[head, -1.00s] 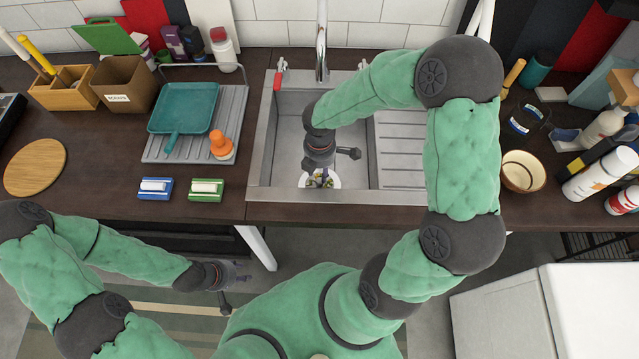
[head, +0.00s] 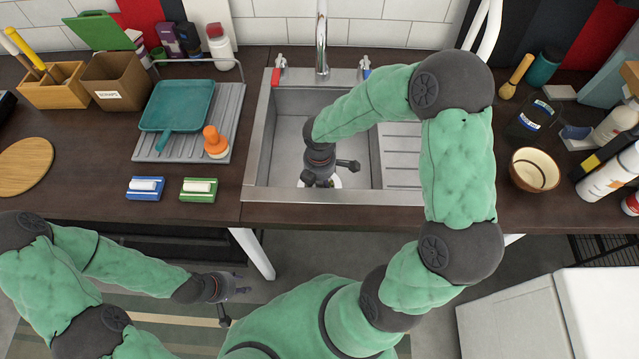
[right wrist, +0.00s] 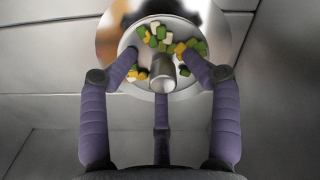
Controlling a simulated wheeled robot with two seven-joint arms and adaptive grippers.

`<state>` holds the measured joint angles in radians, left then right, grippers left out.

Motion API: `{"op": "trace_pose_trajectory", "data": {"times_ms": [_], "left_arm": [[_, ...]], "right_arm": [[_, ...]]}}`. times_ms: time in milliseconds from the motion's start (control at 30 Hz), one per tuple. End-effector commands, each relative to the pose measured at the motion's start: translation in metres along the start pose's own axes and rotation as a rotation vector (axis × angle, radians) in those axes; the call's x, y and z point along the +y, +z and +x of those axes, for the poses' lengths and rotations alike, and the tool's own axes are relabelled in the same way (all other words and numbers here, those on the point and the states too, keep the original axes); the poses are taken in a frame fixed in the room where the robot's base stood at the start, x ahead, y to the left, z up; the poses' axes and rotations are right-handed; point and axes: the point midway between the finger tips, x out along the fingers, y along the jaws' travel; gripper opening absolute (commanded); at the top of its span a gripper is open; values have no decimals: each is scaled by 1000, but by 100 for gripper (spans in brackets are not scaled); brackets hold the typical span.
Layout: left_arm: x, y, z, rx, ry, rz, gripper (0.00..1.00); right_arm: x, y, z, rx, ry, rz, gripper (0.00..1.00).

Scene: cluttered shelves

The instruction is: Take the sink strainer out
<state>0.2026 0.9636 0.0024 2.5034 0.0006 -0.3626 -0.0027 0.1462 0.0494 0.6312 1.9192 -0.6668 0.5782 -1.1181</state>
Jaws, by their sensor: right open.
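The sink strainer (right wrist: 163,72) is a round metal dish with a central knob and bits of green, yellow and white food in it. It sits at the bottom of the sink (head: 286,150); in the head view only a pale edge of it (head: 336,183) shows beneath my right gripper (head: 319,178). In the right wrist view my right gripper (right wrist: 160,66) is open, its purple fingers spread around the knob, with visible gaps. Whether a fingertip touches the dish I cannot tell. My left gripper (head: 238,288) hangs low in front of the counter, away from the sink; its fingers are too small to read.
The tap (head: 321,40) stands behind the basin, and the ribbed drainboard (head: 400,150) is to its right. A bowl (head: 534,169) stands right.

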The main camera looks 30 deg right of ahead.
Motion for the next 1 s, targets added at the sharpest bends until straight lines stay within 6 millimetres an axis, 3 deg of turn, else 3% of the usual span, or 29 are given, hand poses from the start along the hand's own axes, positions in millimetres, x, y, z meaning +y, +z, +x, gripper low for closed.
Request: {"op": "trace_pose_trajectory", "data": {"times_ms": [33,100,133,333,733,800,1000], "left_arm": [[-1,0,2,0,0,0,40],[-1,0,2,0,0,0,40],[-1,0,2,0,0,0,40],[-1,0,2,0,0,0,40],[0,0,0,0,0,0,40],[0,0,-1,0,0,0,40],[2,0,-5,0,0,0,40]], "right_arm": [[-10,-3,11,4,-26,-7,57],[-11,-3,11,4,-28,-7,37],[-11,-3,11,4,-28,-7,32],[-12,-3,11,4,-31,-7,20],[-11,-3,9,4,-30,-8,17],[-11,-4,8,4,-30,-8,3],[-11,-4,4,4,-29,-8,0]]}}
